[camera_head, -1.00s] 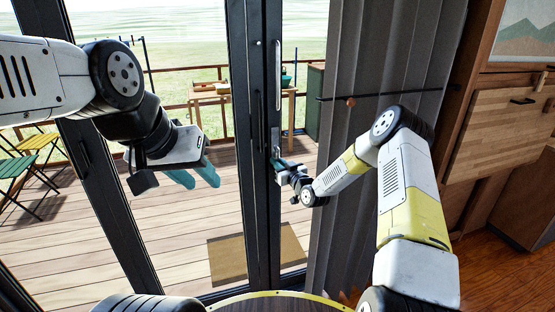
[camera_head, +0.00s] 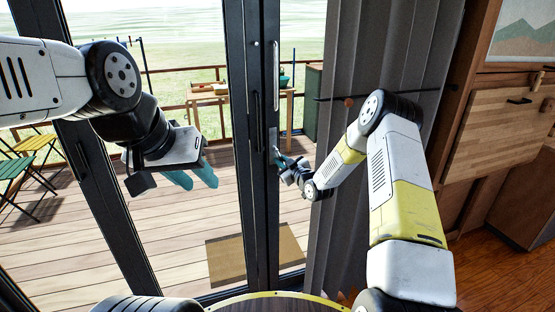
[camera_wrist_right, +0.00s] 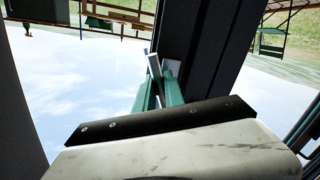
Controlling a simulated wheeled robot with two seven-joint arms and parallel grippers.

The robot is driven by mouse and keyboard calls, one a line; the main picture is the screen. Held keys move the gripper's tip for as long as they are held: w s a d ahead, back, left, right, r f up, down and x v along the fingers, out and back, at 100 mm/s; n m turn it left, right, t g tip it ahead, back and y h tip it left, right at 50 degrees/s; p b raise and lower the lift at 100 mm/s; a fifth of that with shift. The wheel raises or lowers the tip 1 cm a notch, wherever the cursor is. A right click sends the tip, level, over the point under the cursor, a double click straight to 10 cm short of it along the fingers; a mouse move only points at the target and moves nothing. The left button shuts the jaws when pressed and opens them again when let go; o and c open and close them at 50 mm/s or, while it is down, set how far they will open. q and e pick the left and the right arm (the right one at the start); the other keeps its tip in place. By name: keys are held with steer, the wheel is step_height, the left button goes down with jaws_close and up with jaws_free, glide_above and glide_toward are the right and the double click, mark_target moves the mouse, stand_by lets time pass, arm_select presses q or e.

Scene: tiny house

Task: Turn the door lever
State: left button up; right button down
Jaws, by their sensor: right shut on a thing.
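The glass door's dark frame (camera_head: 262,90) stands in front of me, with a pale lock plate (camera_head: 273,137) on it. The metal door lever (camera_wrist_right: 153,65) shows in the right wrist view, between the teal fingers and beside the plate (camera_wrist_right: 172,70). My right gripper (camera_head: 281,158) is at the lever in the head view. Its fingers (camera_wrist_right: 152,94) are shut on the lever, which looks tilted in the wrist view. Much of the lever is hidden by the fingers in the head view. My left gripper (camera_head: 193,178) is open and empty, apart from the door at the left.
A grey curtain (camera_head: 350,70) hangs just right of the door, close to my right arm. Wooden cabinets (camera_head: 500,120) stand at the far right. Beyond the glass are a deck (camera_head: 150,245), a doormat (camera_head: 225,262), a table (camera_head: 215,98) and folding chairs (camera_head: 30,150).

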mark_target(284, 145)
steer(key=n, duration=0.1)
steer(key=d+n, duration=0.1)
steer(key=shift+w+r+n, duration=0.15)
steer(key=shift+r+n, duration=0.15)
steer(key=n, duration=0.1)
steer(key=d+r+n+h, duration=0.1)
steer(key=n, duration=0.1)
steer(key=shift+w+r, duration=0.1)
steer(key=shift+w, duration=0.1)
steer(key=shift+w+d+r+n+h, duration=0.15)
steer(key=shift+r+n+h, duration=0.15)
steer(key=shift+n, duration=0.25)
steer(key=shift+s+d+r+n+h, duration=0.15)
steer(key=shift+r+n+h, duration=0.1)
steer(key=shift+n, duration=0.3)
steer(key=shift+w+d+r+n+h, duration=0.1)
steer(key=shift+r+n+h, duration=0.3)
steer(key=shift+n, duration=0.45)
steer(key=shift+w+d+r+n+h, duration=0.15)
steer(key=shift+r+n, duration=0.3)
steer(key=shift+n, duration=0.4)
steer(key=shift+s, duration=0.1)
steer(key=c, duration=1.4)
jaws_free()
steer(key=shift+c, duration=0.2)
